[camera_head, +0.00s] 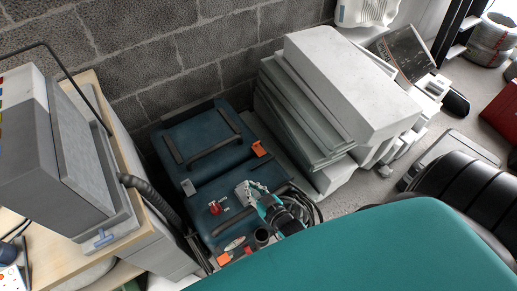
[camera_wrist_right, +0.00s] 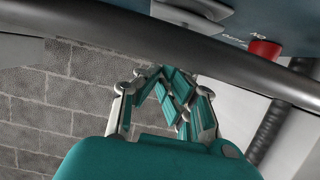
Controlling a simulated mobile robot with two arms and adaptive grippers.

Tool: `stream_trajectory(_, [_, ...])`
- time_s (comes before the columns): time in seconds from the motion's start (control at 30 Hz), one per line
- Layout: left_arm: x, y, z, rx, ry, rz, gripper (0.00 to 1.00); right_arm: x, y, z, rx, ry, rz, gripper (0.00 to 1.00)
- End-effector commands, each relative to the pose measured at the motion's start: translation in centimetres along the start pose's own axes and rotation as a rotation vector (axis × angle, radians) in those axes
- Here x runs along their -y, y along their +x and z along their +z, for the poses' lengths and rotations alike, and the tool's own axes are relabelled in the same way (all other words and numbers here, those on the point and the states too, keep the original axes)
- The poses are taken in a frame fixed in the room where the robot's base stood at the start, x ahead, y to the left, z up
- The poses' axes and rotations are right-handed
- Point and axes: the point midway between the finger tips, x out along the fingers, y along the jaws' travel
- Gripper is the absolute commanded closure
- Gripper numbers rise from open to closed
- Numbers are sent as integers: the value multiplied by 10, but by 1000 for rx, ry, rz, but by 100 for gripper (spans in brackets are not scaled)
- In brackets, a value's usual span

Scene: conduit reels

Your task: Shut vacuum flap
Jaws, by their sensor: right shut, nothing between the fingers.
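The vacuum (camera_head: 200,136) is a dark blue box with grey handles and orange latches, standing against the block wall. Its front panel carries a red knob (camera_head: 213,208), which also shows as a red switch in the right wrist view (camera_wrist_right: 265,48). A grey hinged-looking part (camera_wrist_right: 192,14), possibly the flap, sits on the blue panel at the top of the wrist view; its exact position is unclear. My right gripper (camera_head: 247,190) is over the vacuum's front. Its fingers (camera_wrist_right: 172,88) are shut and empty, below a dark bar. My left gripper is out of view.
Pale boards (camera_head: 350,85) are stacked right of the vacuum. A grey machine (camera_head: 55,150) stands on a wooden bench at left. A dark hose (camera_head: 152,195) and coiled black cables (camera_head: 300,207) lie close to the vacuum. Grey floor shows at right.

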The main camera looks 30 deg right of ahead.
Motion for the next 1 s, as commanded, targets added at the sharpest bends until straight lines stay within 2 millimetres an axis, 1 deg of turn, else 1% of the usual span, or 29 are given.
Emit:
stream_trajectory(0.17, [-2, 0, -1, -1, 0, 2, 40, 0, -26, 2, 4, 0, 0, 100])
stream_trajectory(0.4, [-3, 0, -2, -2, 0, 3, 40, 0, -79, 2, 4, 0, 0, 100])
stream_trajectory(0.5, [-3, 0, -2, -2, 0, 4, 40, 0, -96, 1, 3, 0, 0, 100])
stream_trajectory(0.6, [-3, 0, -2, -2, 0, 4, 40, 0, -109, 1, 3, -1, 0, 100])
stream_trajectory(0.77, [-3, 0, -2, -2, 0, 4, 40, 0, -118, 0, 0, -1, 0, 100])
stream_trajectory(0.93, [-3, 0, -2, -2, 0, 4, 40, 0, -119, 0, 1, -1, 0, 100])
stream_trajectory(1.0, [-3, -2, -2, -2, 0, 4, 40, 1, -119, 6, 16, -1, -2, 100])
